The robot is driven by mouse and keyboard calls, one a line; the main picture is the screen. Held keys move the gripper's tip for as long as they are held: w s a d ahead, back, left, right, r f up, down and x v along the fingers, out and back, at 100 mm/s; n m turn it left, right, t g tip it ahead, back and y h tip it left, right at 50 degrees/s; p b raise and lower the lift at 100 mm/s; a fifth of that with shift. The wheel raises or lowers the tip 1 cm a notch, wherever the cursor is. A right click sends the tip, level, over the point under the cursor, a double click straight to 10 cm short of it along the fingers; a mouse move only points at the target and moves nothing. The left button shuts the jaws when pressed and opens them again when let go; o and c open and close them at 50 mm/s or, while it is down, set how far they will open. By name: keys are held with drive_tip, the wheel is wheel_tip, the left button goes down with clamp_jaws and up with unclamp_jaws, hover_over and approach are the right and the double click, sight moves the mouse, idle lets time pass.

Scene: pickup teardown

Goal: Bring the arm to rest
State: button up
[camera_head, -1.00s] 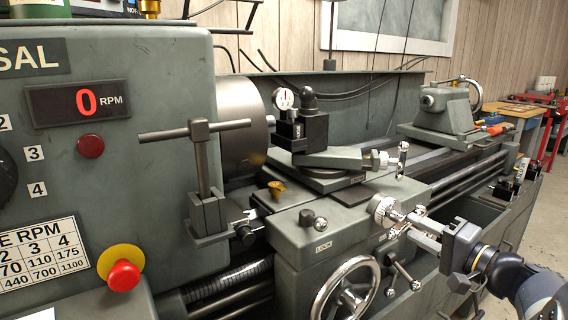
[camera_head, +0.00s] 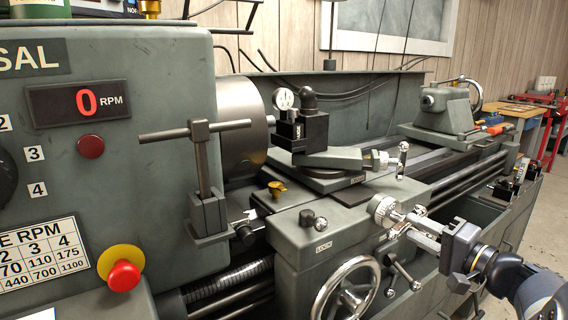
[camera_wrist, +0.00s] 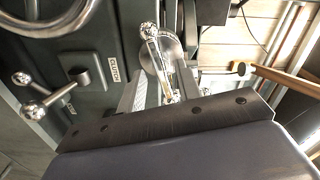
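My gripper (camera_head: 424,232) is at the lower right of the head view, in front of the lathe's carriage, beside the chrome cross-slide handle (camera_head: 384,209). In the wrist view my gripper (camera_wrist: 160,92) has its two fingers apart. The chrome crank with a ball end (camera_wrist: 150,32) shows in the gap between them. I cannot tell whether a finger touches it. My arm comes in from the lower right corner and is not folded back.
The lathe carriage (camera_head: 335,240) with its large handwheel (camera_head: 345,292) stands left of my gripper. A lever with ball ends (camera_head: 404,275) is just below it. The tailstock (camera_head: 445,108) is farther back. Open floor (camera_head: 535,215) shows at the right.

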sight(410, 226)
drive_tip(key=x, duration=0.3)
drive_tip(key=shift+w+a+r+p, duration=0.15)
drive_tip(key=shift+w+r+p, duration=0.1)
drive_tip(key=shift+p, duration=0.25)
drive_tip(key=shift+m+p, duration=0.5)
drive_tip(key=shift+p, duration=0.35)
drive_tip(key=m+p, duration=0.1)
drive_tip(key=p, duration=0.2)
drive_tip(key=shift+s, duration=0.1)
